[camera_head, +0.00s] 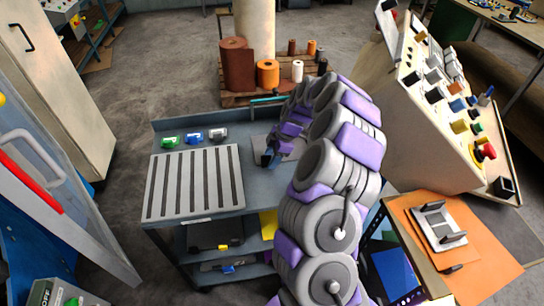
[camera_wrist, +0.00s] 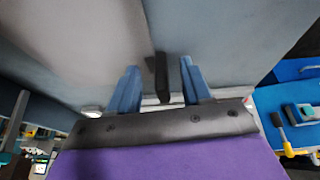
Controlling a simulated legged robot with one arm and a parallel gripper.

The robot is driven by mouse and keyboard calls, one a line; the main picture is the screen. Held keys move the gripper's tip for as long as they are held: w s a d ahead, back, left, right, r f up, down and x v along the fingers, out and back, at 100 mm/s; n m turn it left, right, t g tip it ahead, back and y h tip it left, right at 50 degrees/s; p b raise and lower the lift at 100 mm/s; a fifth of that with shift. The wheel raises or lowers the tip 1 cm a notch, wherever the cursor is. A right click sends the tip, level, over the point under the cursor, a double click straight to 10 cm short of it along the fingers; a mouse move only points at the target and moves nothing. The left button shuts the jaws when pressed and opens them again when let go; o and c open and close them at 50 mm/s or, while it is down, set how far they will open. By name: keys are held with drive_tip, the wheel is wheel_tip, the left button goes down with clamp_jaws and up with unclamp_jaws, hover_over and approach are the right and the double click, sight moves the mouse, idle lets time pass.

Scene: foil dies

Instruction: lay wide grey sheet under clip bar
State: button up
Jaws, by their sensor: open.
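A flat grey sheet (camera_head: 259,142) lies on the cart top, partly hidden behind my arm. My gripper (camera_head: 270,158) is low over this part of the cart. In the wrist view my gripper (camera_wrist: 160,84) is open, with two blue fingers apart. A short dark upright piece (camera_wrist: 161,76) stands between the fingers; I cannot tell whether they touch it. Pale grey surface (camera_wrist: 80,40) fills much of that view. A light plate with dark bars (camera_head: 439,226) lies on an orange board at the right; I cannot tell whether one is the clip bar.
A slotted pale rack (camera_head: 194,182) covers the cart's left side. Green, blue and grey small items (camera_head: 194,136) sit behind it. A sloped control panel (camera_head: 455,110) stands at the right. Rolls (camera_head: 268,73) stand on a pallet behind the cart.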

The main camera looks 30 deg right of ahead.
drive_tip(key=p+v, duration=0.4)
drive_tip(key=v, duration=1.3)
drive_tip(key=shift+d, duration=0.15)
